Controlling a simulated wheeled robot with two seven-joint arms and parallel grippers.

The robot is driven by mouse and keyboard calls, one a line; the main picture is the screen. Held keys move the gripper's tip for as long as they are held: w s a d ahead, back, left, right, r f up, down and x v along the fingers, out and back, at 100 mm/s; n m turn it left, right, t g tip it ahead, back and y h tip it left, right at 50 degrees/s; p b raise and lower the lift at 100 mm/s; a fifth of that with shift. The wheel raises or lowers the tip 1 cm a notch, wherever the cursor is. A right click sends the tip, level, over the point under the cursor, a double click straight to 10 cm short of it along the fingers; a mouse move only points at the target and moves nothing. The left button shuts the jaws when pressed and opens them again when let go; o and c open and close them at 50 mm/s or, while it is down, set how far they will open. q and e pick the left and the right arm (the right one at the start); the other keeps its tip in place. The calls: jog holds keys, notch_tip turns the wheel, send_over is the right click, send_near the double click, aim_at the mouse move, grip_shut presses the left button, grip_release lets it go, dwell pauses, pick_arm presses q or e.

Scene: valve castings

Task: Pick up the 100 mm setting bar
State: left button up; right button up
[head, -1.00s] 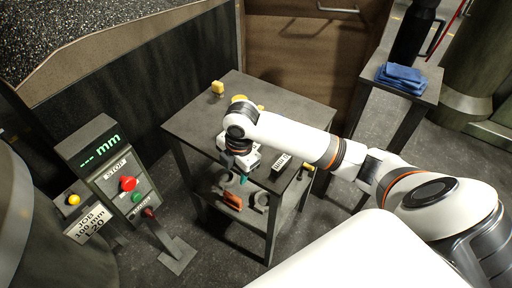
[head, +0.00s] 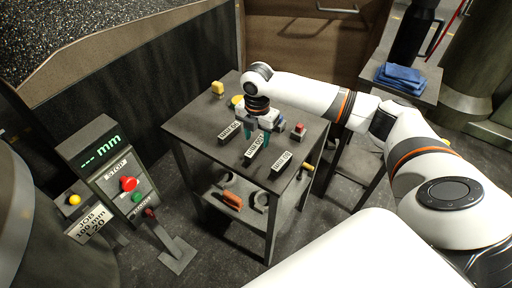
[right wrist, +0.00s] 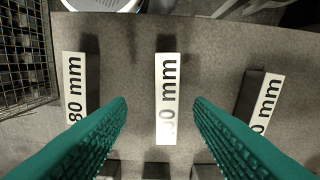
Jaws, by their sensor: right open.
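Three dark bars with white labels lie in a row on the grey table (head: 200,125). In the right wrist view, the left bar (right wrist: 75,85) reads 80 mm. My left gripper is out of view.
A wire basket (right wrist: 22,55) shows at the left of the wrist view. A red-topped block (head: 299,132) and a yellow block (head: 218,88) stand on the table. The job sign (head: 90,224) reads 100 mm, L20. An orange item (head: 232,199) lies on the lower shelf.

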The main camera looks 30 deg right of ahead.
aim_at(256, 145)
jog(key=f, duration=0.3)
jog(key=w+f, duration=0.1)
jog(key=f, duration=0.1)
jog(key=shift+d, duration=0.15)
jog(key=shift+c, duration=0.6)
grip_shut()
